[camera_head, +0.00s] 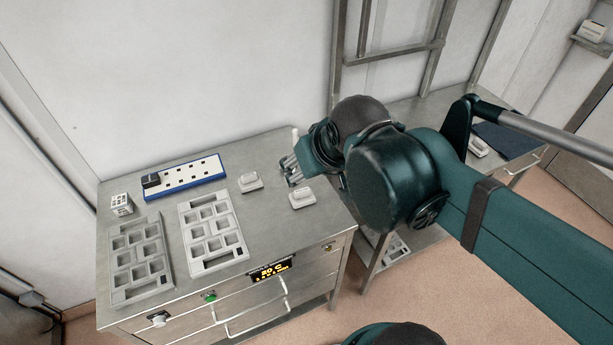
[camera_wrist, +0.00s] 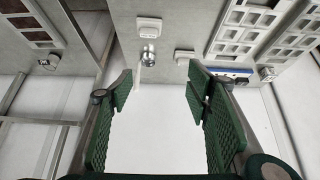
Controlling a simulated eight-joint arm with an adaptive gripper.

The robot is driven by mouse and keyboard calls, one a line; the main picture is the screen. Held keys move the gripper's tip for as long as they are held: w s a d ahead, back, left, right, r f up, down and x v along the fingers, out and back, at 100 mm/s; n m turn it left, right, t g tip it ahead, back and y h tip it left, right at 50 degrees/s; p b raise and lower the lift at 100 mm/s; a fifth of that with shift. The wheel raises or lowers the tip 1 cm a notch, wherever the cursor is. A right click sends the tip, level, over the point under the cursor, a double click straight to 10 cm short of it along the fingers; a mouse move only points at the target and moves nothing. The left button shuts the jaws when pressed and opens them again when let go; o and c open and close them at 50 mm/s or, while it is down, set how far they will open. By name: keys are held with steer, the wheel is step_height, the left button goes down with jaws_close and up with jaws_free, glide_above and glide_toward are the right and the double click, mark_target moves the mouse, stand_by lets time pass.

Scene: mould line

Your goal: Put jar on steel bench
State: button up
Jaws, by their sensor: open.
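In the wrist view a small round thing with a shiny metal top (camera_wrist: 148,58), likely the jar, stands near the edge of a steel top, beyond and between my fingertips. In the head view I cannot make it out; my gripper hides that spot. My gripper (camera_head: 289,171) is over the right end of the left steel unit (camera_head: 262,150). Its green-padded fingers (camera_wrist: 158,88) are wide apart with nothing between them. A second steel bench (camera_head: 425,110) stands to the right, partly hidden by my arm.
The left unit carries two grey mould trays (camera_head: 140,260) (camera_head: 212,231), a blue-edged power strip (camera_head: 186,176), a small white box (camera_head: 121,204) and white blocks (camera_head: 250,182) (camera_head: 301,198). The right bench carries a white block (camera_head: 478,147) and a dark flat sheet (camera_head: 503,139). A gap separates the two.

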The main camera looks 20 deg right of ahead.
steer(key=shift+s+a+f, duration=0.3)
steer(key=shift+s+f, duration=0.05)
steer(key=shift+s, duration=0.15)
steer(key=shift+s+a+f, duration=0.3)
steer(key=shift+s, duration=0.15)
steer(key=shift+f, duration=0.15)
step_height(320, 180, down, 17)
steer(key=b, duration=1.7)
